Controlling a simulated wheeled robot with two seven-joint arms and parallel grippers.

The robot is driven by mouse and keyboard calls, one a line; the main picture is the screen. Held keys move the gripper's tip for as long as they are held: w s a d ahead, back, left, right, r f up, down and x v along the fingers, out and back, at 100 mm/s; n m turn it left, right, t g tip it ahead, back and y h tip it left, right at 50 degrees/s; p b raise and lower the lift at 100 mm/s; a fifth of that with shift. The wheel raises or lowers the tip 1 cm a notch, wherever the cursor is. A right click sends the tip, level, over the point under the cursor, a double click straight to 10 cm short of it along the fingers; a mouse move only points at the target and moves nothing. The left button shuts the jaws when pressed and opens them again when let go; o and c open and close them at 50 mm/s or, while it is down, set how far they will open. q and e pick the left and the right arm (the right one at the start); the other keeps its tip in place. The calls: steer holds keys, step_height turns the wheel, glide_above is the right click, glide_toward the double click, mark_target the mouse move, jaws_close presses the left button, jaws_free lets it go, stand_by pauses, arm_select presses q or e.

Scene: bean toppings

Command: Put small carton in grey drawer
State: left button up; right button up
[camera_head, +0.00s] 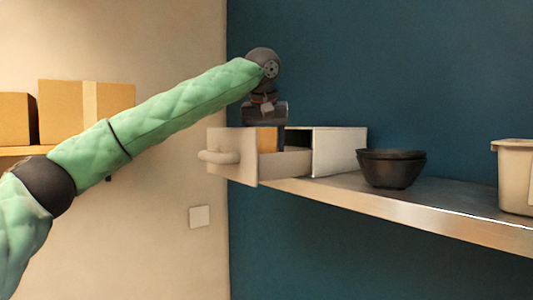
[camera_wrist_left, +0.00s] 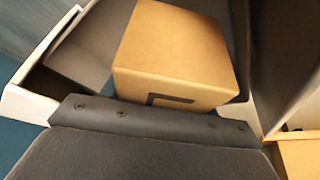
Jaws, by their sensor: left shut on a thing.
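The small tan carton (camera_head: 268,139) shows inside the open grey drawer (camera_head: 232,167) in the head view, partly hidden by the drawer front and my left gripper (camera_head: 281,137). My left gripper points down into the drawer from above and is shut on the carton. In the left wrist view the carton (camera_wrist_left: 175,60) sits right beyond the dark gripper, with grey drawer walls around it. I cannot tell whether the carton touches the drawer floor. My right gripper is not in view.
The drawer's white housing (camera_head: 340,150) stands on a shelf (camera_head: 430,210) against the blue wall. Stacked black bowls (camera_head: 391,169) stand right of it, and a pale lidded container (camera_head: 516,178) is at the right edge. Cardboard boxes (camera_head: 65,112) sit at the far left.

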arm_select(q)
step_height(320, 180, down, 4)
steer(key=shift+f+p, duration=0.1)
steer(key=shift+p, duration=1.1)
steer(key=shift+f, duration=0.25)
steer(key=o, duration=1.1)
steer(key=shift+c, duration=0.2)
